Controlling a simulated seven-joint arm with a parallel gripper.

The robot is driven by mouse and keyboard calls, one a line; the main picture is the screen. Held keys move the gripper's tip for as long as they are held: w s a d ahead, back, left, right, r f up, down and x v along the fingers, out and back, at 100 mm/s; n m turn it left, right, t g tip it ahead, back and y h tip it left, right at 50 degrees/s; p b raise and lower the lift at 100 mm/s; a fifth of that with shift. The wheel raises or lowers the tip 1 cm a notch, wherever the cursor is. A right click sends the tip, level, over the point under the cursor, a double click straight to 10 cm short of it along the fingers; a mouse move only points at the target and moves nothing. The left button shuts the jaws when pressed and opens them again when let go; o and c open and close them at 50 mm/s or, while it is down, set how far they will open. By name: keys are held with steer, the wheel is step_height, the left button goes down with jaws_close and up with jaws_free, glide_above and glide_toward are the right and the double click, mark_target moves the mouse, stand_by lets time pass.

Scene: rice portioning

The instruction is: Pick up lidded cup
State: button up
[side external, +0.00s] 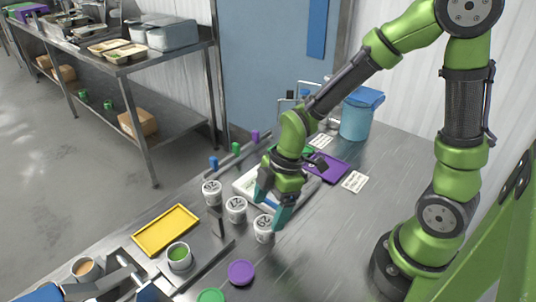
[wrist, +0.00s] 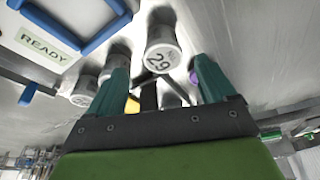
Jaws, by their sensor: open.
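Three white lidded cups with dark markings stand upright in a diagonal row on the metal table: a far-left cup (side external: 211,193), a middle cup (side external: 236,210) and a near-right cup (side external: 264,229). My gripper (side external: 273,211) is open, its teal fingers pointing down just above and behind the near-right cup. In the wrist view, a lidded cup (wrist: 162,50) lies ahead of the finger gap, its mark reading like an upside-down 29. Nothing is visibly held between my fingers (wrist: 160,72). Other cups (wrist: 83,92) are partly hidden behind the left finger.
A yellow tray (side external: 150,236) and an open cup with green contents (side external: 179,256) are at front left. A purple disc (side external: 241,272) and a green disc (side external: 211,296) lie in front. The table's right side is clear.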

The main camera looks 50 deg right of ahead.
mark_target(266, 222)
steer(key=shift+s+x, duration=0.15)
steer(key=shift+x, duration=1.2)
steer(key=shift+s+x, duration=0.15)
steer(key=shift+x, duration=1.2)
steer(key=c, duration=1.1)
steer(key=shift+r, duration=0.1)
steer(key=shift+c, duration=0.2)
